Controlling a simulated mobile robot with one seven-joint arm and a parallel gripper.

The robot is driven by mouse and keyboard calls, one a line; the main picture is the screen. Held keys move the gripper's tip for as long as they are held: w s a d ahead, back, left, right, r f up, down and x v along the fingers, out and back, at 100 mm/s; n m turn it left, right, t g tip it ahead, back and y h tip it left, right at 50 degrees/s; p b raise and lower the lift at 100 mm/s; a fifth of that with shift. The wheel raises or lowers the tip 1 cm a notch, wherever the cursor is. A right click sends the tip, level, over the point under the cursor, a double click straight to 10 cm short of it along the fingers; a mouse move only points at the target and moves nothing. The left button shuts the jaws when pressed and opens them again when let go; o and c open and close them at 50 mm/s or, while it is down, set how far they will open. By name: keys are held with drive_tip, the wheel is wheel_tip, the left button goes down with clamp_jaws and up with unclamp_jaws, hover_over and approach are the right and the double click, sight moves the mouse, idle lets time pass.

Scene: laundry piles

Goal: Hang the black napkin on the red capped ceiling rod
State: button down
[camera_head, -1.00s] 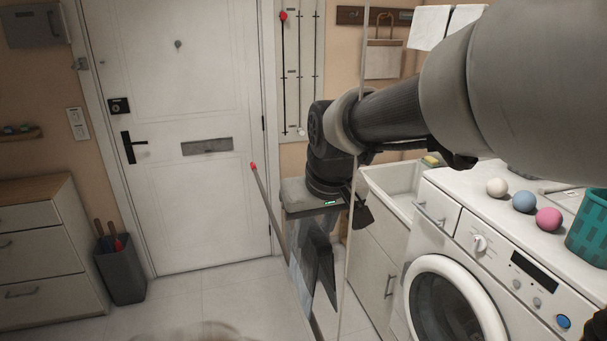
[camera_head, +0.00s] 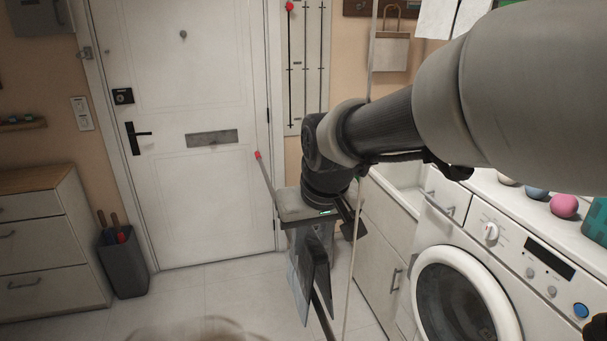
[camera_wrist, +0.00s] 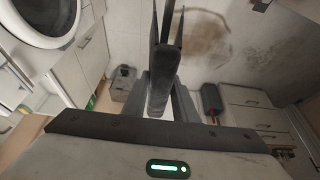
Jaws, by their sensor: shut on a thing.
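My gripper (camera_head: 308,285) points down in the middle of the head view, its fingers shut on dark cloth. The black napkin (camera_head: 319,268) hangs as a narrow dark panel below my gripper's body. In the wrist view it shows as a dark folded strip (camera_wrist: 160,75) between the fingers (camera_wrist: 168,98). A thin slanted rod with a red cap (camera_head: 258,156) shows just left of my gripper; its lower part is hidden behind the gripper. Whether the napkin touches this rod cannot be told. Another red cap (camera_head: 289,7) tops a dark rod on the wall panel.
A thin pale upright pole (camera_head: 348,270) passes close right of my gripper. The washing machine (camera_head: 500,235) and a sink cabinet (camera_head: 376,240) stand at right. A white door (camera_head: 210,90), grey bin (camera_head: 124,262) and drawers (camera_head: 45,245) are left.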

drive_tip(key=shift+f+b, duration=3.7)
drive_tip(key=shift+f, duration=1.25)
drive_tip(key=c, duration=1.3)
unclamp_jaws()
drive_tip(key=shift+c, duration=0.2)
drive_tip(key=p+v, duration=0.2)
drive_tip(key=v, duration=1.5)
drive_tip(key=shift+s+d+r+p, duration=0.1)
drive_tip(key=shift+p, duration=0.2)
drive_tip(key=s+d+m+t+h+p, duration=0.1)
drive_tip(key=s+d+m+p, duration=0.2)
drive_tip(key=s+d+p, duration=0.6)
drive_tip(key=shift+s+d+r, duration=0.15)
drive_tip(key=shift+s+d, duration=0.45)
drive_tip(key=shift+d, duration=0.2)
